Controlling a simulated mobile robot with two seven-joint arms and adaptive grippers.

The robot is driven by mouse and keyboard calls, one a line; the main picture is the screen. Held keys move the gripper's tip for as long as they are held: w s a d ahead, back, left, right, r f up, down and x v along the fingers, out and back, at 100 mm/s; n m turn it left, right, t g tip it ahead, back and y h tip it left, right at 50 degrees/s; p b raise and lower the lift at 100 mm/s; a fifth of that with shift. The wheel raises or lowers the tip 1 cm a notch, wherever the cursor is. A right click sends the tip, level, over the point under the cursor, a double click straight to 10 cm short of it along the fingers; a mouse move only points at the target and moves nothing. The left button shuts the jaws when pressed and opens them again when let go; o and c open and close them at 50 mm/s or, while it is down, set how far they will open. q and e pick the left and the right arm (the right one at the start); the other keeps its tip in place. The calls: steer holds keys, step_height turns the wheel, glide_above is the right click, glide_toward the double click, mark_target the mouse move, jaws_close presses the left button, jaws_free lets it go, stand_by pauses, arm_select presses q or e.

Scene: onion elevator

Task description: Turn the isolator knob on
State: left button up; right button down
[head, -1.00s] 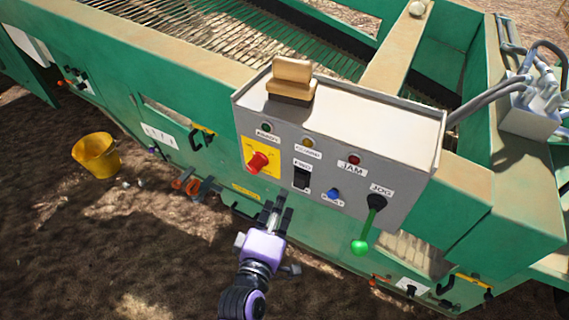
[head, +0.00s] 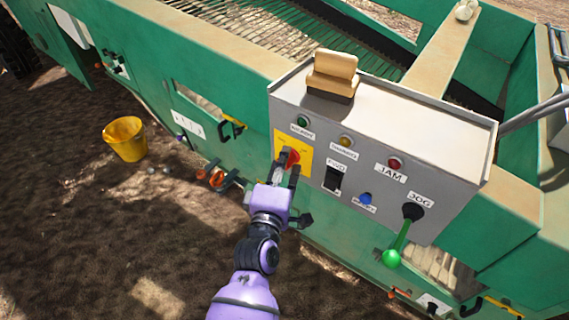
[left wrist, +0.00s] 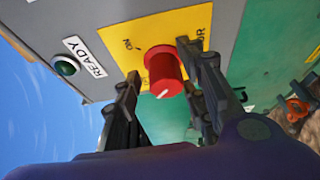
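The red isolator knob (head: 291,158) sits on a yellow plate (head: 304,152) at the left of the grey control box (head: 400,150). In the left wrist view the knob (left wrist: 164,72) shows a white mark on its face, with the yellow plate (left wrist: 120,38) behind it. My left gripper (head: 283,172) is at the knob. In the left wrist view its two fingers (left wrist: 162,85) are apart, one on each side of the knob; the right finger is close to it, the left has a clear gap. My right gripper is not in view.
The box also carries a black switch (head: 333,179), a blue button (head: 365,199), a green-handled jog lever (head: 398,243) and a green lamp (head: 302,122). A wooden block-like seat (head: 333,72) stands on top. A yellow bucket (head: 125,139) is on the ground at left.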

arm_select(q)
steer(key=shift+r, duration=0.1)
jaws_close()
